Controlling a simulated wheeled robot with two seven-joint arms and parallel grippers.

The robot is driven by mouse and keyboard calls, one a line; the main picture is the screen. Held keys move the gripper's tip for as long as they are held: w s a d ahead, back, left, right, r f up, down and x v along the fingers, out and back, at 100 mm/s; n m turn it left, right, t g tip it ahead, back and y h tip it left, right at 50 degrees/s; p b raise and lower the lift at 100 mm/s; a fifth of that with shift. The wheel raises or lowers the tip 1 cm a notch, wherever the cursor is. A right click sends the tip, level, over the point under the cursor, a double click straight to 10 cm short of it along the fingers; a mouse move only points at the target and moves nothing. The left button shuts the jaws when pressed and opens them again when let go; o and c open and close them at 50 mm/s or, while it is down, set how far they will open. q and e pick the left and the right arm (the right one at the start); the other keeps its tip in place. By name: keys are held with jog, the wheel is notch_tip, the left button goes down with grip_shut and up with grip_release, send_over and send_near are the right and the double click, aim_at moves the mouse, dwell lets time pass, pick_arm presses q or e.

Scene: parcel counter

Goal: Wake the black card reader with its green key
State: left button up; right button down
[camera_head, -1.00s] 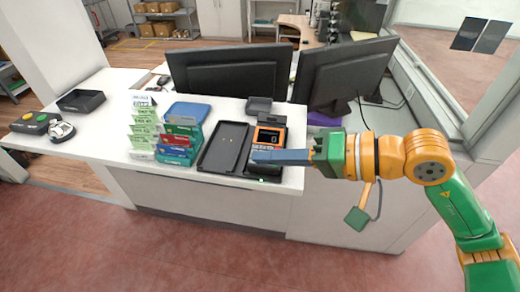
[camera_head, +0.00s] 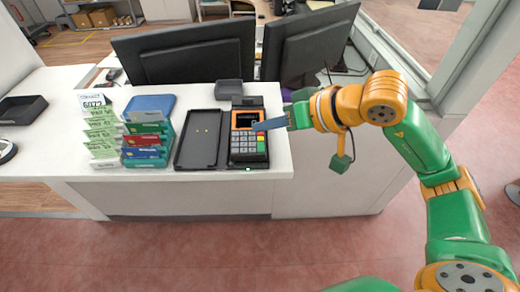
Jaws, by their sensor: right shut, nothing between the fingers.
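The black card reader (camera_head: 248,161) stands on the white counter near its right end, with an orange face, a small screen and a keypad. Its green key (camera_head: 261,147) shows at the right of the keypad, below a red key and a yellow one. My right gripper (camera_head: 257,124) reaches in from the right, its blue-grey fingers shut and empty. The fingertips are over the reader's upper right part, beside the screen and above the coloured keys in the picture. I cannot tell whether they touch it. My left gripper is not in view.
A flat black tray (camera_head: 183,153) lies left of the reader. Farther left are a teal rack of cards (camera_head: 147,163), green tags (camera_head: 101,142) and a blue pad (camera_head: 150,103). A small dark box (camera_head: 229,91) and two monitors (camera_head: 185,50) stand behind. The counter's front edge is close.

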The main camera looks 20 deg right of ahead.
aim_at(261, 147)
jog(key=f+b, duration=0.1)
jog(key=f, duration=0.2)
jog(key=f+b, duration=0.1)
jog(key=shift+w+d+f+b, duration=0.2)
jog(key=shift+w+b, duration=0.15)
jog(key=shift+w+f+b, duration=0.25)
jog(key=shift+f+b, duration=0.25)
jog(key=shift+b, duration=0.05)
dwell(1.2)
jog(key=shift+f+b, duration=0.35)
jog(key=shift+b, duration=0.2)
jog(key=shift+w+f+b, duration=0.1)
jog(key=shift+f+b, duration=0.2)
jog(key=shift+b, duration=0.1)
jog(key=shift+r, duration=0.1)
dwell(0.4)
jog(key=shift+s+r+p, duration=0.2)
jog(key=shift+r+p, duration=0.2)
jog(key=shift+r, duration=0.2)
jog(key=shift+r, duration=0.1)
